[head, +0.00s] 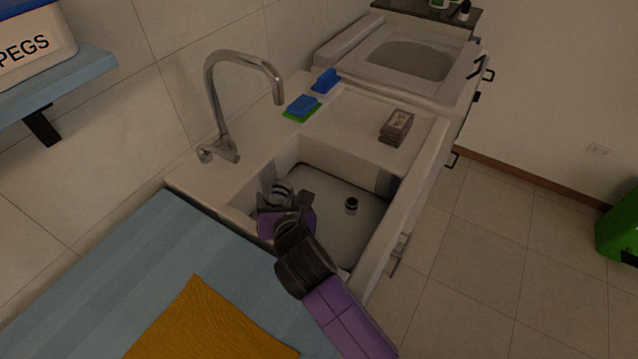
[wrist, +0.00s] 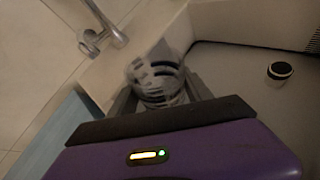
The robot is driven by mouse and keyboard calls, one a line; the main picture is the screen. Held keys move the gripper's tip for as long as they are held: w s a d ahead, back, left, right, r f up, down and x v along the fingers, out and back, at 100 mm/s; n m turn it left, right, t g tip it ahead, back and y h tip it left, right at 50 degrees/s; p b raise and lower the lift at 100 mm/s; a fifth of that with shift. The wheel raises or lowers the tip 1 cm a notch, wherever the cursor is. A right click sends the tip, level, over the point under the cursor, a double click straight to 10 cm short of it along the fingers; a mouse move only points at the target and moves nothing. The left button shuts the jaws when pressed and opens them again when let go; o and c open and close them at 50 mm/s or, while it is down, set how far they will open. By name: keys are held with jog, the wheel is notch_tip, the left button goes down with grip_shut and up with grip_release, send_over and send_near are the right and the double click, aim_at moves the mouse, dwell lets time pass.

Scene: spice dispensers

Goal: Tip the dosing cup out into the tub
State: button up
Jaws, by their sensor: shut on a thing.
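The tub appears to be the white basin (head: 340,238) set in the counter in the head view. My gripper (head: 290,192) is down inside its left part. In the wrist view my gripper (wrist: 160,98) is shut on a striped grey and dark round thing, likely the dosing cup (wrist: 156,76), which looks blurred. In the head view the cup (head: 281,189) shows only partly beyond my gripper. I cannot make out its mouth, its tilt or any contents.
A chrome tap (head: 222,110) stands at the basin's back left.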

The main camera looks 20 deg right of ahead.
aim_at(267, 186)
jog(key=shift+a+r+n+h+p, duration=0.6)
jog(key=shift+a+n+h+p, duration=0.1)
jog(key=shift+a+n, duration=0.15)
notch_tip(267, 186, up, 5)
jog(key=p, duration=0.6)
jog(key=shift+s, duration=0.1)
